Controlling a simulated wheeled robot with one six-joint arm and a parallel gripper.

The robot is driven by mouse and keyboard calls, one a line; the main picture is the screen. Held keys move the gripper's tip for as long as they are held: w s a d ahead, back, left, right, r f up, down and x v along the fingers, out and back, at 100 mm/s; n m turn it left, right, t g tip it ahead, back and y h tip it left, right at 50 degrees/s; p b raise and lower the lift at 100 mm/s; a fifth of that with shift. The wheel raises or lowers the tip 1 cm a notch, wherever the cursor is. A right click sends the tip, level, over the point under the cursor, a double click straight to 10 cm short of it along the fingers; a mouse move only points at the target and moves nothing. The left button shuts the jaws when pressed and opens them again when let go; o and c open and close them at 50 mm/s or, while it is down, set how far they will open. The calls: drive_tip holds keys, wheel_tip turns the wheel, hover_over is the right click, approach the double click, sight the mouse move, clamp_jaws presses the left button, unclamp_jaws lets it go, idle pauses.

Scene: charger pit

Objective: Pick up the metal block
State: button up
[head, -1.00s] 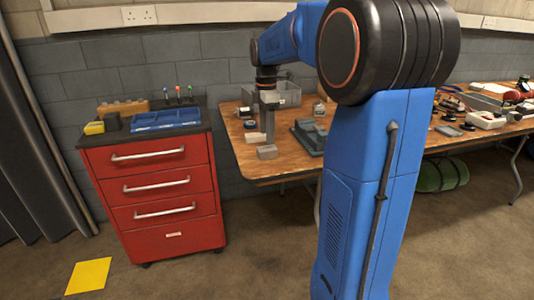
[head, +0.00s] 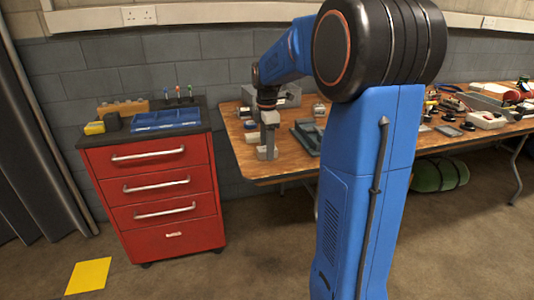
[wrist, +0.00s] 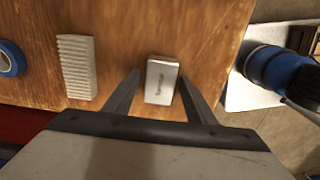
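The metal block (wrist: 160,82) is a small silver-grey box with faint dark marks on its top. It lies on the wooden table near the edge and also shows in the head view (head: 267,154). My gripper (wrist: 157,92) is open, with its two dark fingers on either side of the block in the wrist view. A gap shows between the block and each finger. In the head view my gripper (head: 268,147) points down at the block and partly hides it. I cannot tell how high the fingertips are above the table.
A ribbed pale block (wrist: 76,67) and a blue tape roll (wrist: 9,59) lie left of the metal block in the wrist view. A green-grey tool (head: 308,136) lies to the right in the head view. A red drawer cabinet (head: 152,190) stands left of the table.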

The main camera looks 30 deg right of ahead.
drive_tip(key=c, duration=1)
wheel_tip(320, 180, up, 10)
drive_tip(key=shift+r, duration=0.1)
